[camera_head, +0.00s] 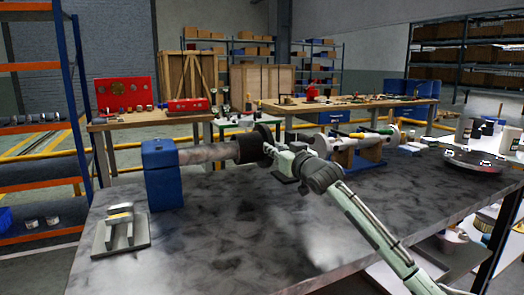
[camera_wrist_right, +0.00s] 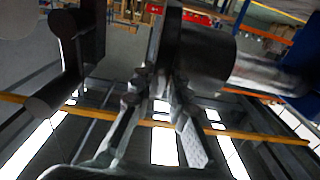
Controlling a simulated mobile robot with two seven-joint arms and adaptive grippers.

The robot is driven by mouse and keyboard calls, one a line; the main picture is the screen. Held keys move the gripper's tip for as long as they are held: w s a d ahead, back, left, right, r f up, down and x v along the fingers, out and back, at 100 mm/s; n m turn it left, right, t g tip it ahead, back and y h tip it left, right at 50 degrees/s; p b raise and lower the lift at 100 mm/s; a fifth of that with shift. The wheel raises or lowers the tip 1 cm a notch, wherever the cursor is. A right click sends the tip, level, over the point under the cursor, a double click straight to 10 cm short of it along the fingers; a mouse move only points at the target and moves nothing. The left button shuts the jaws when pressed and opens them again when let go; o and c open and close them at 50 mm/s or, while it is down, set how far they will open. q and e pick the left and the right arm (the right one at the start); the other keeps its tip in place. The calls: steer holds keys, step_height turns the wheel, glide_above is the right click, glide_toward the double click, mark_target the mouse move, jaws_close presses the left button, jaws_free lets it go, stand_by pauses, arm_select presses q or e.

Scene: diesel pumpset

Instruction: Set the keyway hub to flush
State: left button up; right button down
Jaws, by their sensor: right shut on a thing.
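The keyway hub (camera_head: 249,149) is a dark round piece with a wider thin flange, around the grey horizontal shaft (camera_head: 205,154). The shaft runs out of a blue block (camera_head: 163,175) on the dark steel table (camera_head: 220,240). My right gripper (camera_head: 279,154) is at the flange, on the side away from the blue block. In the right wrist view the hub (camera_wrist_right: 205,55) fills the upper middle, and the fingers (camera_wrist_right: 156,85) are shut on its flange edge. The gap between hub and shaft shoulder is too small to judge. My left gripper is out of view.
Right of my gripper, a second dark disc (camera_head: 319,144) and a shaft in wooden supports (camera_head: 370,152) stand close by. A grey plate with upright blocks (camera_head: 120,234) sits front left. The table's front middle is clear.

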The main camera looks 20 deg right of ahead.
steer(key=c, duration=1.5)
jaws_free()
steer(key=shift+d, duration=0.45)
steer(key=s, duration=1.2)
